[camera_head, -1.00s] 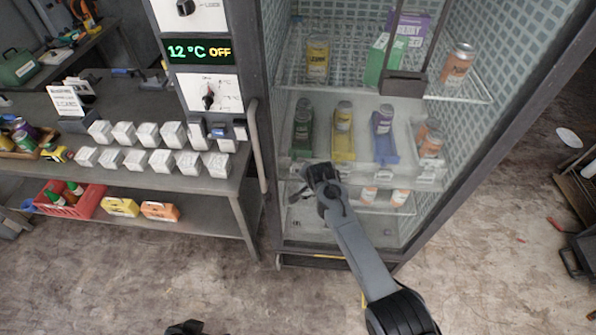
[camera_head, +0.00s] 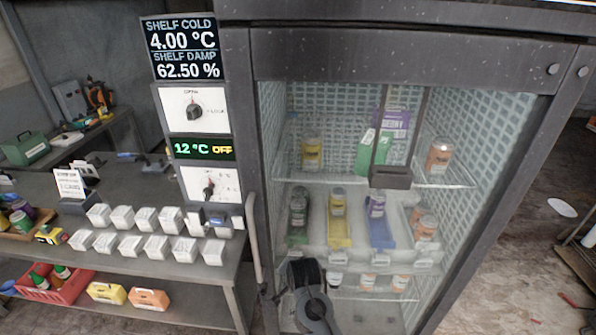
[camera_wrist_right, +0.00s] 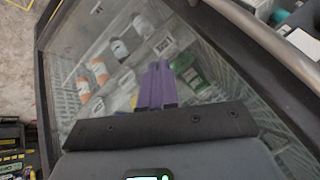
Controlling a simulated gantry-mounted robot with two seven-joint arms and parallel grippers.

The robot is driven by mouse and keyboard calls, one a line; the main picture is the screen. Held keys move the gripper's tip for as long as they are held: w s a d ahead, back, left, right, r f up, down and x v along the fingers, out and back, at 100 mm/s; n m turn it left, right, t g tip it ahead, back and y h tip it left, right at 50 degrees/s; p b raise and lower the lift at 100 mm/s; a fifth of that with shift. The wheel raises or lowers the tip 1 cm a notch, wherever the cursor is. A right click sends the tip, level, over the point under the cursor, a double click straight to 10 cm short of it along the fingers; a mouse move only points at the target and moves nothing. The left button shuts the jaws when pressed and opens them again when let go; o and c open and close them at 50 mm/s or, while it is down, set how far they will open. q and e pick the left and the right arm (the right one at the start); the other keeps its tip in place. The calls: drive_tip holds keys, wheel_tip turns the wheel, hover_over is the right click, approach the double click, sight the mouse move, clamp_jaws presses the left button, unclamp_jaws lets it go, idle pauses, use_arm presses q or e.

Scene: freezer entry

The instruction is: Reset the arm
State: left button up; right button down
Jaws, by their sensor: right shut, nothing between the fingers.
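My right arm rises from the bottom of the head view, with its dark wrist part (camera_head: 305,292) in front of the lower cabinet glass. Its fingers cannot be made out there. In the right wrist view my right gripper (camera_wrist_right: 157,66) shows two purple fingers side by side, shut and empty. They point toward the cabinet's glass (camera_wrist_right: 65,70), and whether they touch it cannot be told. The freezer cabinet (camera_head: 400,60) fills the right of the head view. My left gripper is not in view.
Cans and boxes, including an orange can (camera_head: 438,158) and a green box (camera_head: 370,152), stand on shelves behind glass. A bar handle (camera_head: 254,240) lies left of the glass. White blocks (camera_head: 145,218) stand on the left bench. A red crate (camera_head: 45,290) is below. Floor at right is mostly clear.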

drive_tip(key=s+d+f+n+g+p, duration=0.2)
drive_tip(key=s+d+f+p, duration=0.2)
drive_tip(key=s+d, duration=0.65)
use_arm(q)
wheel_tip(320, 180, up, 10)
drive_tip(key=p, duration=0.5)
drive_tip(key=shift+p, duration=0.3)
use_arm(e)
drive_tip(key=s+d+r+n, duration=0.2)
drive_tip(key=s+d+r, duration=0.1)
drive_tip(key=s, duration=0.6)
drive_tip(key=s+d+r+n+g+h, duration=0.1)
drive_tip(key=s+d, duration=0.4)
drive_tip(key=s, duration=0.5)
drive_tip(key=s+d+r+n, duration=0.3)
drive_tip(key=s+d+r, duration=0.1)
drive_tip(key=s, duration=0.6)
drive_tip(key=shift+d+r+h, duration=0.3)
drive_tip(key=shift+d, duration=0.3)
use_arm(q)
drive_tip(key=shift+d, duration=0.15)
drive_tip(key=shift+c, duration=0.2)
